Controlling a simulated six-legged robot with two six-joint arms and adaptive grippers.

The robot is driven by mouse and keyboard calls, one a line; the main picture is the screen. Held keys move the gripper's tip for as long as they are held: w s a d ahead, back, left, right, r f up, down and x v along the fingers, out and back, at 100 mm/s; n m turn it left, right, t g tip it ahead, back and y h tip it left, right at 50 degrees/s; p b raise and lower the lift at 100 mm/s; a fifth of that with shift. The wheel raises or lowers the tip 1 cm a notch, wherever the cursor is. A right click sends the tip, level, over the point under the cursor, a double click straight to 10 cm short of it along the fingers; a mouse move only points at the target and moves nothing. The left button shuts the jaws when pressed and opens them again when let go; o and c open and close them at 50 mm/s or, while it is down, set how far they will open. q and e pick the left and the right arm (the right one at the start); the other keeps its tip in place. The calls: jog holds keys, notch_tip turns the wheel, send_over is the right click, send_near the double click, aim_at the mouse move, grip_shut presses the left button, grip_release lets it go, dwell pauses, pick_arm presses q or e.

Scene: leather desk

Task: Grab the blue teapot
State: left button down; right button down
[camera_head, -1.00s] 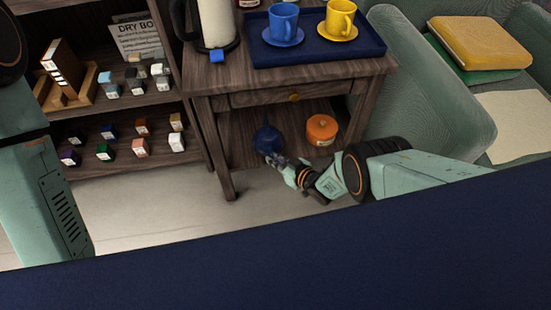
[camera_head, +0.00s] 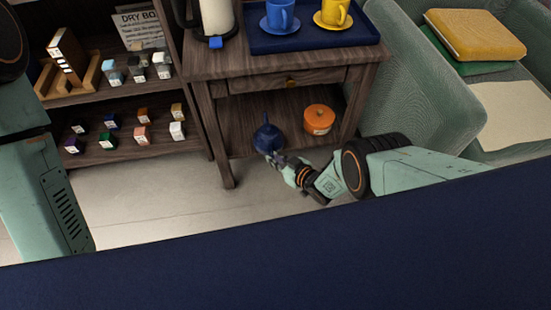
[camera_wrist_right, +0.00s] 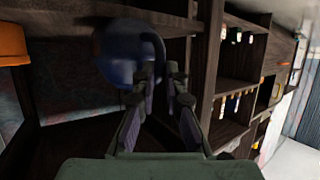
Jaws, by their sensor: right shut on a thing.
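The blue teapot (camera_head: 267,137) stands on the lower shelf of the small wooden side table. It also shows in the right wrist view (camera_wrist_right: 118,52), close in front of the fingers, with its curved handle between the fingertips. My right gripper (camera_head: 276,159) reaches in low from the right at the near side of the teapot. In the right wrist view its fingers (camera_wrist_right: 161,82) are closed on the teapot's handle. My left arm comes in at the left edge of the head view; its gripper is out of frame.
An orange lidded pot (camera_head: 318,120) stands right of the teapot on the shelf. The table's front leg (camera_head: 223,160) is to the left. Above is a tray (camera_head: 300,42) with blue and yellow cups. A shelf with small boxes (camera_head: 108,140) is left, a green armchair (camera_head: 425,85) right.

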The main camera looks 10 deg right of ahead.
jog(key=c, duration=1.3)
grip_release()
jog(key=shift+v, duration=3.95)
jog(key=shift+r, duration=0.1)
jog(key=shift+c, duration=0.4)
